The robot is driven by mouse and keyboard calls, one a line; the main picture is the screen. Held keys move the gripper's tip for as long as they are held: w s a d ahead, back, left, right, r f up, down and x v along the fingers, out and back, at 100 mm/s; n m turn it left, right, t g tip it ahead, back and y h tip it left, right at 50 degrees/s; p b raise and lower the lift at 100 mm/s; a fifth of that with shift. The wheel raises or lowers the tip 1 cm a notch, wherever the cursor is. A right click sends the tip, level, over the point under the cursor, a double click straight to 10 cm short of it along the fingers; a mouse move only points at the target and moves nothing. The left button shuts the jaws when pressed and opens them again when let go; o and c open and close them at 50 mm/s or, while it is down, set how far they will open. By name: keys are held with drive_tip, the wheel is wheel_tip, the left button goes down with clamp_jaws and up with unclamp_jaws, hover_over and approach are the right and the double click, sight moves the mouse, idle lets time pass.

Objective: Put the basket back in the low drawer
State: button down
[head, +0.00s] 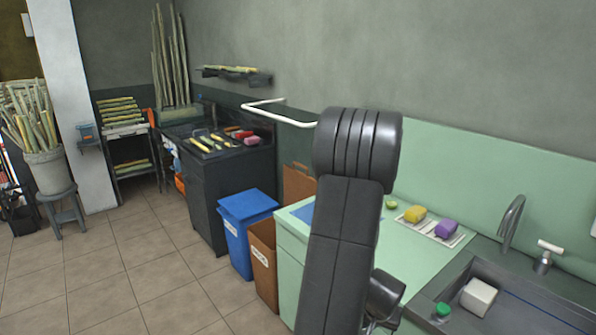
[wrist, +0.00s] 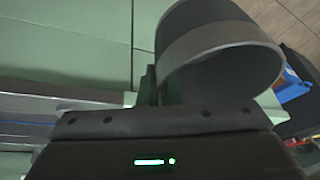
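I cannot make out the basket in either view. A pale green counter cabinet (head: 291,265) stands at the lower middle of the head view, with a front panel seam near its top. I cannot tell whether a low drawer is there, as my arm covers much of its front. Pale green surfaces also fill the upper left of the wrist view (wrist: 65,35). The dark body of my gripper (wrist: 160,150), with a green light, spans the bottom of the wrist view. Its fingertips do not show, so I cannot see whether it is open or holds anything.
A blue bin (head: 247,232) and a brown bin (head: 263,262) stand left of the counter. Tiled floor at left is clear.

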drive_tip(key=w+a+f+n+y+b, duration=0.1)
drive_tip(key=w+a+f, duration=0.3)
drive_tip(key=a, duration=0.6)
drive_tip(key=w+a+f+n+b, duration=0.2)
drive_tip(key=w+a+f+n, duration=0.1)
drive_tip(key=a, duration=0.7)
drive_tip(key=shift+w+f+n+y, duration=0.4)
drive_tip(key=shift+w+f, duration=0.1)
drive_tip(key=shift+w, duration=0.8)
drive_tip(key=shift+s+d, duration=0.1)
